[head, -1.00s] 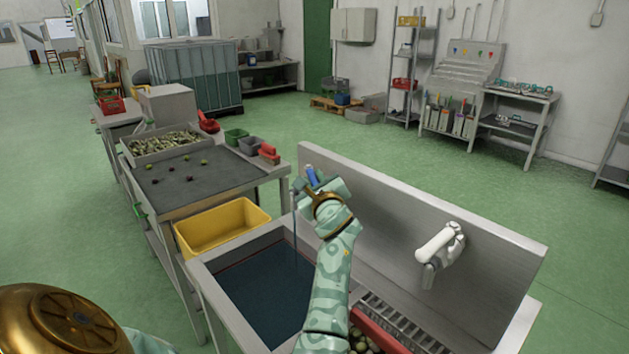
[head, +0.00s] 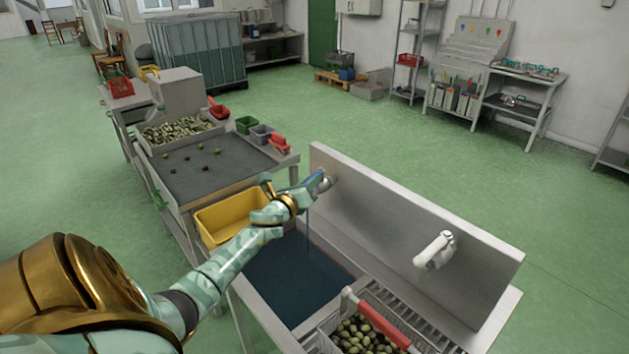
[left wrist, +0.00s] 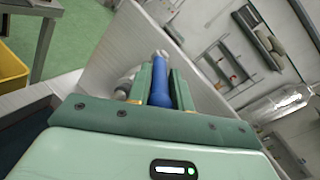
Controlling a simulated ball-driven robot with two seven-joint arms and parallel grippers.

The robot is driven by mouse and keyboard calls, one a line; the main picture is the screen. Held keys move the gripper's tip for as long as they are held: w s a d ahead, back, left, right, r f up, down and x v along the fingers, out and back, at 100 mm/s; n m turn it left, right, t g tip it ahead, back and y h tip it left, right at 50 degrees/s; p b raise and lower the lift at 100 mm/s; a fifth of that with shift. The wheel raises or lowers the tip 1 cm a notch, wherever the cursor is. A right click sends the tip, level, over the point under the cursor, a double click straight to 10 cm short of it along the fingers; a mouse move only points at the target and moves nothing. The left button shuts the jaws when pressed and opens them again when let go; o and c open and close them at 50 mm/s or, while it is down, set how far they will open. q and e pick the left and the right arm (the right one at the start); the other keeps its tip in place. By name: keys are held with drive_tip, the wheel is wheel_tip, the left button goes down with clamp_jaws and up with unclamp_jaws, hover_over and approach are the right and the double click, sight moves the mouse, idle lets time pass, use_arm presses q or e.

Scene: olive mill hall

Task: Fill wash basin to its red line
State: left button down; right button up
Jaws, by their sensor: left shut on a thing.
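The wash basin (head: 270,325) is a metal sink in the middle of the head view, holding dark blue water (head: 292,277). A thin stream of water (head: 307,217) falls into it from below the tap at its back wall. The tap's blue lever (head: 322,181) is in my left gripper (head: 306,190). In the left wrist view, the blue lever (left wrist: 160,92) sits between the two green fingers of my left gripper (left wrist: 161,77), which are shut on it. My right gripper is not in view.
A yellow tub (head: 225,220) is left of the basin, beside the sorting table (head: 215,172). Green floor lies open beyond.

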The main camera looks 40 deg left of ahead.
use_arm(q)
drive_tip(key=m+h+b, duration=0.1)
drive_tip(key=h+b, duration=0.1)
drive_tip(key=a+m+h+b, duration=0.1)
drive_tip(key=h+b, duration=0.1)
drive_tip(key=a+m+h+b, duration=0.1)
drive_tip(key=m+h+b, duration=0.1)
drive_tip(key=shift+s+a+t, duration=0.1)
drive_tip(key=shift+a+t, duration=0.1)
drive_tip(key=shift+t, duration=0.1)
drive_tip(key=shift+r, duration=0.1)
drive_tip(key=c, duration=1.6)
unclamp_jaws()
drive_tip(key=shift+o, duration=1.3)
